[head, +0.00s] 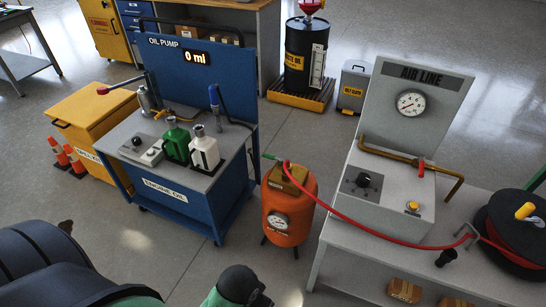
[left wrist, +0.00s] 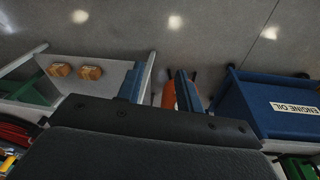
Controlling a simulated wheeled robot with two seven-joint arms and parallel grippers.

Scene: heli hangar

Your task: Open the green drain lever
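A small green lever (head: 270,157) sticks out to the left at the top of an orange tank (head: 288,222). The tank stands on the floor between the blue oil cart and the grey bench, with a dial on its front. Part of the tank shows in the left wrist view (left wrist: 168,95), behind the finger gap; the lever cannot be made out there. My left gripper (left wrist: 159,76) has its two bluish fingers apart, with nothing seen held between them. In the head view, parts of my arm fill the bottom left, short of the tank. My right gripper is not in view.
The blue engine oil cart (head: 178,188) stands left of the tank. The bench with the air line panel (head: 411,100) stands right. A red hose (head: 340,212) runs from the tank top across the bench to a reel (head: 515,225). The floor before the tank is clear.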

